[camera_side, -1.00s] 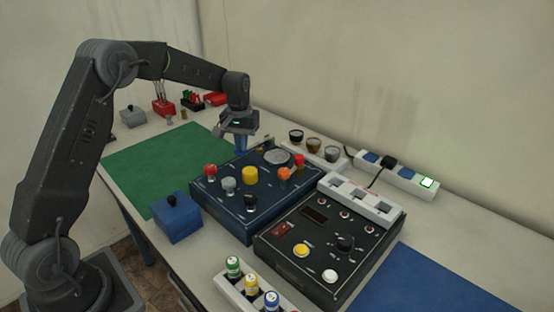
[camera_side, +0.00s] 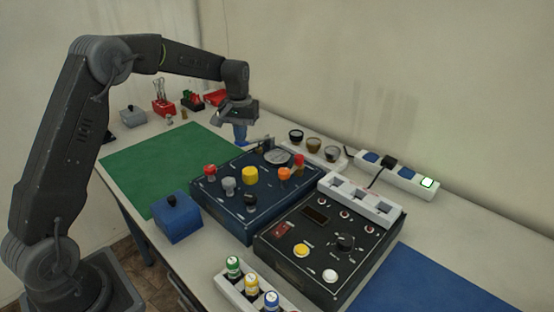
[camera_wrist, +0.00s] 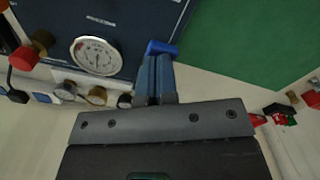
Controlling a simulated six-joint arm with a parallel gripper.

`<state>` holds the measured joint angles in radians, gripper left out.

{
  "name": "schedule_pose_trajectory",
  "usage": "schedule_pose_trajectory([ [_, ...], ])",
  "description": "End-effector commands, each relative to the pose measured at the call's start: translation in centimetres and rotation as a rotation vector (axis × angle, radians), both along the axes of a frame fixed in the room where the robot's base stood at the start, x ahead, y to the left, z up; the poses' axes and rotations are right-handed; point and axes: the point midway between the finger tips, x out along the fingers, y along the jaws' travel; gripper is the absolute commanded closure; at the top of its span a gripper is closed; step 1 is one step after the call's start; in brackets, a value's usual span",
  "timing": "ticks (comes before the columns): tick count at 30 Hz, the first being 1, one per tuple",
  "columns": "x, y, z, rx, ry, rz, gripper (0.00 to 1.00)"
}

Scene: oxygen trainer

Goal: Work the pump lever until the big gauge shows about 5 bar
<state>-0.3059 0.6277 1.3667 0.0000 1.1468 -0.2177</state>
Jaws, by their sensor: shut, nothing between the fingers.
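The pump lever (camera_side: 261,141) is a thin bar at the back of the dark blue panel (camera_side: 231,209), with a blue grip at its outer end. In the wrist view the blue grip (camera_wrist: 161,47) lies just beyond my fingertips. My gripper (camera_side: 240,139) is shut and empty, with blue fingers pointing down close to the grip; I cannot tell whether they touch. The fingers also show in the wrist view (camera_wrist: 154,62). The big gauge (camera_side: 278,157) is a round white dial beside the lever. Its face shows in the wrist view (camera_wrist: 97,55), but its reading is too small to make out.
Red, grey, yellow and orange knobs stand on the panel in front of the gauge. A black control box (camera_side: 327,240) is to its right. Small round gauges (camera_side: 314,147) stand behind. The green mat (camera_side: 165,165) on the left is clear.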

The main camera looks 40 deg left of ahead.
Motion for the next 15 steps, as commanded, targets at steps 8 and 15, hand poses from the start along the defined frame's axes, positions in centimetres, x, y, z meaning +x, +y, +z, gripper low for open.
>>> schedule_pose_trajectory([
  [8,0.0,0.0,-1.3,0.000,0.000,0.000,1.00],
  [15,0.0,0.0,-2.5,0.000,0.001,0.000,1.00],
])
